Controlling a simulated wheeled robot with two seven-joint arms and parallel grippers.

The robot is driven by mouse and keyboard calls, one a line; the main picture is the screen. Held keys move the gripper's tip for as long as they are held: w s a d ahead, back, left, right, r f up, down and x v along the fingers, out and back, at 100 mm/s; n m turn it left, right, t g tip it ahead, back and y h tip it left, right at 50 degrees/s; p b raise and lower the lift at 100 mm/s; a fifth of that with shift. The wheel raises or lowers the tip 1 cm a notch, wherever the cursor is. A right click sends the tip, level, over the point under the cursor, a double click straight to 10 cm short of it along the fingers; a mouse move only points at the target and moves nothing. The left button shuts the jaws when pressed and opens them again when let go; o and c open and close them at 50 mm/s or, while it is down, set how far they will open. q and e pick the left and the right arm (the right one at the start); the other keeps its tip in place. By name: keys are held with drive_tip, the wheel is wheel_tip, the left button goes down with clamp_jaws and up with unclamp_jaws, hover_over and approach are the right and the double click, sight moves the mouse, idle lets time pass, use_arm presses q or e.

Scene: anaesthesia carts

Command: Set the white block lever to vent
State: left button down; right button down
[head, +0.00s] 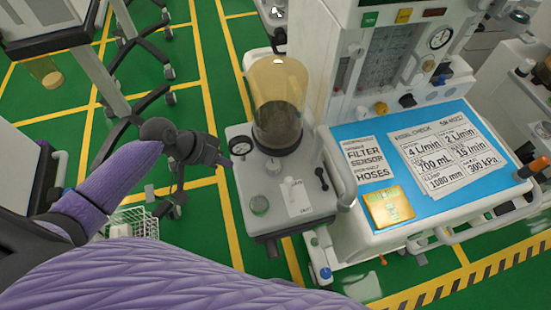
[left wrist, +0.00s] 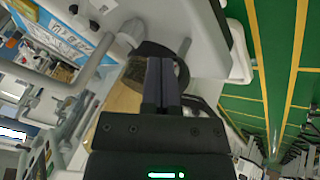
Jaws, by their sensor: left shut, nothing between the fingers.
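A pale grey-white block (head: 272,222) stands beside the anaesthesia machine, with an amber-domed bellows canister (head: 277,105) on top. I cannot read which setting any lever is at. My left gripper (head: 226,161) is shut and empty, just left of the block near the gauge, apart from the levers. Its closed fingers (left wrist: 161,82) show in the left wrist view. My right gripper is not in view.
A round gauge (head: 240,146) sits on the block's back left. The machine's blue worktop (head: 425,200) with printed sheets and a yellow card (head: 389,207) lies to the right. A wire basket (head: 132,224) is at lower left. Green floor with yellow lines is open between.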

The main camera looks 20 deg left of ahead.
sight(289, 189)
use_arm(q)
drive_tip(key=shift+m+g+h, duration=0.3)
drive_tip(key=shift+m+h, duration=0.4)
drive_tip(key=r, duration=0.1)
drive_tip(key=d+r, duration=0.1)
drive_tip(key=r, duration=0.1)
drive_tip(key=d+r, duration=0.1)
drive_tip(key=r, duration=0.1)
drive_tip(key=shift+r, duration=0.2)
drive_tip(key=shift+f, duration=0.1)
drive_tip(key=b+x, duration=0.3)
drive_tip(key=x, duration=0.6)
drive_tip(key=shift+f, duration=0.3)
drive_tip(key=shift+s+d+f+p, duration=0.1)
drive_tip(key=shift+d+p, duration=0.1)
drive_tip(key=shift+d, duration=0.85)
drive_tip(key=shift+s+d+p, duration=0.15)
drive_tip(key=shift+d+p, duration=0.05)
drive_tip(key=shift+d, duration=0.9)
